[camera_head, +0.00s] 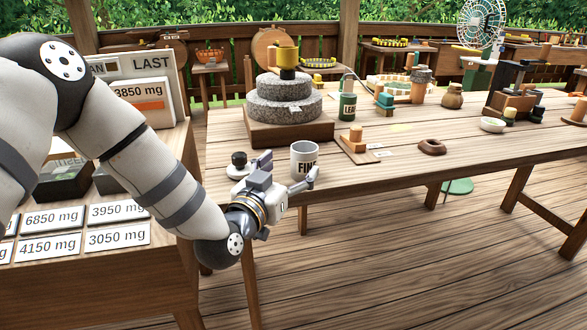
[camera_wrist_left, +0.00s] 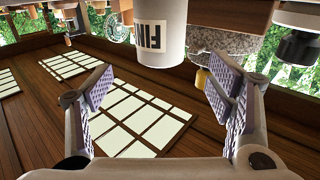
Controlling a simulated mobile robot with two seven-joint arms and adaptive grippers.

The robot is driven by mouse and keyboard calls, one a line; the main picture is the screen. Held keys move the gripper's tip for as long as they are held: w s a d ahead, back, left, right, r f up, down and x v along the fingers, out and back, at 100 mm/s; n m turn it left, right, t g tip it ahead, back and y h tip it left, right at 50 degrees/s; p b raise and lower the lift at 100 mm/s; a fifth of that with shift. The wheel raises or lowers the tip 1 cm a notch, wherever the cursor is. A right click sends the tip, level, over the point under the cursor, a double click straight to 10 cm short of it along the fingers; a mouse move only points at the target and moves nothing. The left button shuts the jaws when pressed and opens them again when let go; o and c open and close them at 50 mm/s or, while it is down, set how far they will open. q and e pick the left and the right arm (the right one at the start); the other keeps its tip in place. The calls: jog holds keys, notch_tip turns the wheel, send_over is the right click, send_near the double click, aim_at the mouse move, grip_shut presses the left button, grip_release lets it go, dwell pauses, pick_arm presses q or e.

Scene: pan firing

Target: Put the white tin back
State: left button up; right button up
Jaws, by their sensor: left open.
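The white tin (camera_head: 305,161), a mug-like cylinder with dark "FIN" lettering, stands upright near the left front of the long wooden table (camera_head: 400,170). My left gripper (camera_head: 289,168) is open at the table's front edge, with its fingers pointing at the tin. In the left wrist view, which is upside down, the tin (camera_wrist_left: 160,32) lies ahead between the two spread fingers (camera_wrist_left: 158,88), with a gap on each side. The tin's lower part is partly hidden by the gripper in the head view. My right gripper is not in view.
A small dark knobbed item (camera_head: 239,160) on a pale dish stands left of the tin. The stone mill (camera_head: 282,105) is behind it. A wooden block stand (camera_head: 357,148) and green bottle (camera_head: 347,100) are to the right. A side table with weight cards (camera_head: 118,235) is at left.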

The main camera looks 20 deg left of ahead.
aim_at(299, 157)
pick_arm(q)
jog(key=w, duration=0.5)
jog(key=w+b, duration=0.1)
jog(key=w, duration=0.2)
jog(key=shift+w+d+f, duration=0.2)
jog(key=shift+d+f, duration=0.05)
jog(key=shift+d, duration=0.1)
jog(key=shift+r, duration=0.1)
jog(key=c, duration=1.4)
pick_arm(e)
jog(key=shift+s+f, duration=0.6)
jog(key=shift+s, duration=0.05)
